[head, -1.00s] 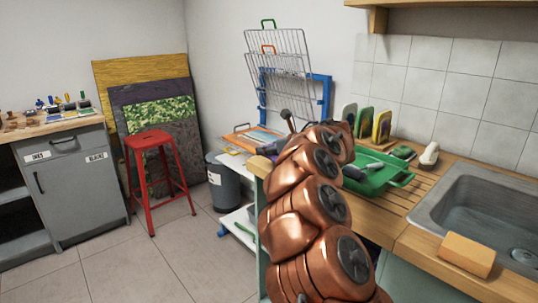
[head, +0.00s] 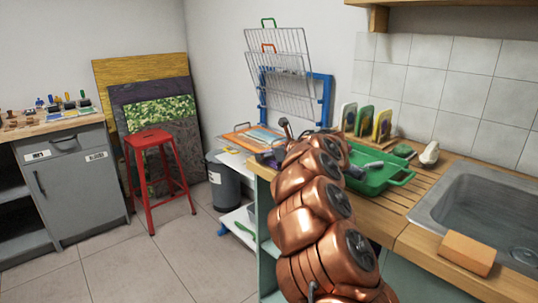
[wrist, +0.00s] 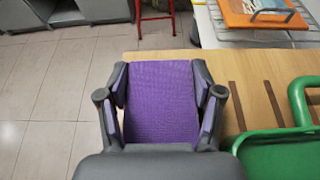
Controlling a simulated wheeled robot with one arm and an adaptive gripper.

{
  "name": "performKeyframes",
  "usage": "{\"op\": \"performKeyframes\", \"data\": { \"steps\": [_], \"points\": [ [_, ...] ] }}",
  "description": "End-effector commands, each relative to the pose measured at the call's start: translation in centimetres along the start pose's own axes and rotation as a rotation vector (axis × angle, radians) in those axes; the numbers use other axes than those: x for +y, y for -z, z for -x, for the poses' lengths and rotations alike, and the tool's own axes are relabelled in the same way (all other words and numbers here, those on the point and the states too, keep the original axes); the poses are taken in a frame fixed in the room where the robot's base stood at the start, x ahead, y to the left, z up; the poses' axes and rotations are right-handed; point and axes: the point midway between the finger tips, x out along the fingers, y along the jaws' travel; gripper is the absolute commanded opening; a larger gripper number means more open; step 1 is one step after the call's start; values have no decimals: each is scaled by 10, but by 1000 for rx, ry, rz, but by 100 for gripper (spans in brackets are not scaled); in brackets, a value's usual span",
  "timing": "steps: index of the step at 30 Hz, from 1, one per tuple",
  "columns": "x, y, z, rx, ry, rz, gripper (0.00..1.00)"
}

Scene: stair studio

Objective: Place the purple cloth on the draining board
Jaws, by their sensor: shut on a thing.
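The purple cloth (wrist: 160,105) is between the two fingers of my gripper (wrist: 158,88) in the wrist view. The gripper is shut on it. Below them is the left end of the wooden counter; whether the cloth touches it I cannot tell. In the head view my copper arm hides most of the gripper, and only a small purple bit (head: 268,157) shows. The draining board (head: 428,188) is the grooved wood between the green tub and the sink. Dark grooves in the wood also show right of the cloth in the wrist view (wrist: 256,105).
A green tub (head: 375,181) stands on the counter; its rim (wrist: 280,145) is close to the gripper's right. A sink (head: 490,215), sponge (head: 467,252) and upright boards in a rack (head: 365,122) are on the right. A wire drying rack (head: 278,55) stands behind. A red stool (head: 155,140) is left.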

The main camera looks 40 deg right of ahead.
Motion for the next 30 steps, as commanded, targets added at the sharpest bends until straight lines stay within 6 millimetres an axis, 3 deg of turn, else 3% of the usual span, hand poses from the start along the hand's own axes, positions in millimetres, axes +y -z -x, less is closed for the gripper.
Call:
{"op": "performKeyframes", "data": {
  "steps": [4, 5, 11, 24, 30],
  "points": [
    [0, 4, -2, 0, 0, 0, 40],
    [0, 3, -1, 0, 0, 0, 69],
    [0, 2, -1, 0, 0, 0, 90],
    [0, -2, 1, 0, 0, 0, 91],
    [-1, 0, 23, 0, 2, -1, 91]
  ]
}}
